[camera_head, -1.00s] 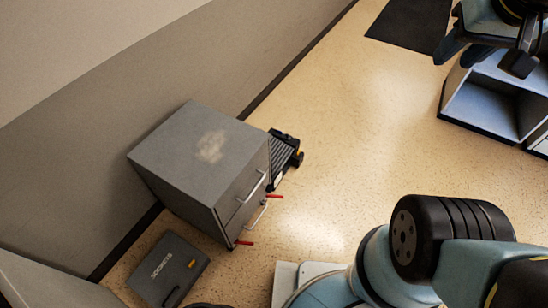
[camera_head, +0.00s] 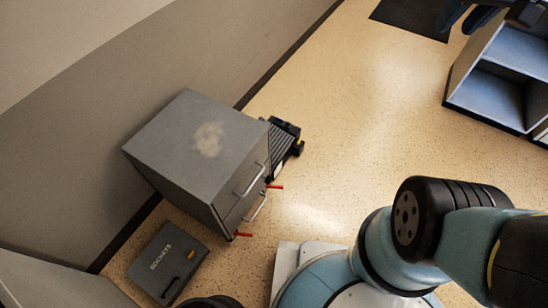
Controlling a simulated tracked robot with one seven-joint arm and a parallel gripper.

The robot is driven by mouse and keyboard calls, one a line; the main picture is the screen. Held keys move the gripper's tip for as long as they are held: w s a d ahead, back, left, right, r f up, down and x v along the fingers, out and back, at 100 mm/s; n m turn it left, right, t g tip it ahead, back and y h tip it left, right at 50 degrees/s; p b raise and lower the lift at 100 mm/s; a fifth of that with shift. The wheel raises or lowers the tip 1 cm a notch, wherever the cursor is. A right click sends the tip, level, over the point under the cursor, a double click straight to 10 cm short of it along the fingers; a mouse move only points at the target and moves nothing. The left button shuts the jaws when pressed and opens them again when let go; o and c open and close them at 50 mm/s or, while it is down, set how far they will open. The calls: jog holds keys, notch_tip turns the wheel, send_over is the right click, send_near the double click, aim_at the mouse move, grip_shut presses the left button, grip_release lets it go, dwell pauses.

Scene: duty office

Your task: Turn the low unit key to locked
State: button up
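A grey low cabinet (camera_head: 195,150) with two drawers stands against the wall at centre left; its front faces right. My gripper (camera_head: 460,28) is at the top right edge, partly cut off, far from the cabinet. Its two dark blue fingers look apart, with nothing seen between them.
A blue-grey open shelf unit (camera_head: 490,92) stands at right, a dark mat (camera_head: 415,18) at the top. Floor between is clear.

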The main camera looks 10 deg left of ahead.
jog(key=w+a+f+n+g, duration=0.1)
jog(key=w+f, duration=0.3)
jog(key=w, duration=0.3)
jog(key=w+a+f+n+g+y, duration=0.1)
jog(key=w+a+f+n+g, duration=0.15)
jog(key=w, duration=0.45)
jog(key=w+a+f+n+g, duration=0.1)
jog(key=w+f, duration=0.3)
jog(key=w, duration=0.3)
jog(key=w+a+f+n+g+y, duration=0.15)
jog(key=w+f, duration=0.25)
jog(key=f, duration=0.7)
jog(key=w+a+f+g+y, duration=0.2)
jog(key=w+f, duration=0.3)
jog(key=f, duration=0.6)
jog(key=w+a+f+n+g+y, duration=0.15)
jog(key=w+f, duration=0.25)
jog(key=f, duration=0.7)
jog(key=y, duration=0.7)
send_near(267, 179)
jog(key=shift+m, duration=0.25)
jog(key=x, duration=0.7)
jog(key=shift+w+a+f, duration=0.15)
jog(key=shift+f, duration=0.25)
